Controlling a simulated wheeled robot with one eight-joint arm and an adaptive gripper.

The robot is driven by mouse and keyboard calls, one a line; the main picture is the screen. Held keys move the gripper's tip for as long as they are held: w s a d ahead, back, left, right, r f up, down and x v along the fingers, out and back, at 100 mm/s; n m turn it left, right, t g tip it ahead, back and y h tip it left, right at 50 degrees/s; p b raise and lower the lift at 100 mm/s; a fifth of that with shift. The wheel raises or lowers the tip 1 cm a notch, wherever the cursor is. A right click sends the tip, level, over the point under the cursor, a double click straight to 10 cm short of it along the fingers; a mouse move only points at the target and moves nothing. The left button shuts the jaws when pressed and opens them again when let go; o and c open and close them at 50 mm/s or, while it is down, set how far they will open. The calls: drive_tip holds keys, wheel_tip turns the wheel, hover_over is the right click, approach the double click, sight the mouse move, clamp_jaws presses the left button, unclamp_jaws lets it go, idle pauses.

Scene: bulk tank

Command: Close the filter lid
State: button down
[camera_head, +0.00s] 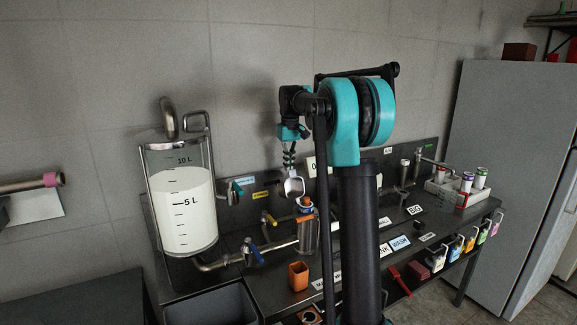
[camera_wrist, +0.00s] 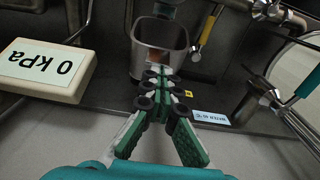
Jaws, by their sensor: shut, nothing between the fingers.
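The filter appears to be the upright steel cylinder (camera_head: 308,236) on the bench, right of the tank, with orange and blue parts near its top. A small white rounded piece (camera_head: 293,187) stands above it, just under my fingertips; it may be the raised lid, but I cannot tell for sure. My gripper (camera_head: 289,165) is above the filter, pointing down, shut and empty. Contact with the white piece cannot be told.
The clear tank (camera_head: 182,215) stands left, joined by a pipe with a blue-handled valve (camera_head: 250,250). An orange cup (camera_head: 298,276) stands on the bench front. A 0 kPa display (camera_wrist: 45,70) is beside my fingers in the wrist view. A bottle rack (camera_head: 455,193) stands right.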

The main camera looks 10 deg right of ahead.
drive_tip(key=shift+s+d+r+t, duration=0.15)
drive_tip(key=shift+s+t, duration=0.15)
drive_tip(key=shift+s, duration=0.1)
drive_tip(key=shift+s+d+r+t, duration=0.1)
drive_tip(key=shift+s+d+t, duration=0.05)
drive_tip(key=shift+s+t, duration=0.2)
drive_tip(key=shift+s+d+f+t+y, duration=0.8)
drive_tip(key=shift+s+f+t, duration=0.7)
drive_tip(key=shift+s, duration=1.25)
drive_tip(key=shift+s+d+f+t+y, duration=0.45)
drive_tip(key=shift+s+d+f+t, duration=0.55)
drive_tip(key=shift+s+t, duration=1.35)
drive_tip(key=shift+s+d+f+t+y, duration=0.75)
drive_tip(key=shift+s+f+t, duration=0.6)
drive_tip(key=shift+s, duration=1.8)
drive_tip(key=shift+d, duration=0.1)
drive_tip(key=shift+r, duration=0.1)
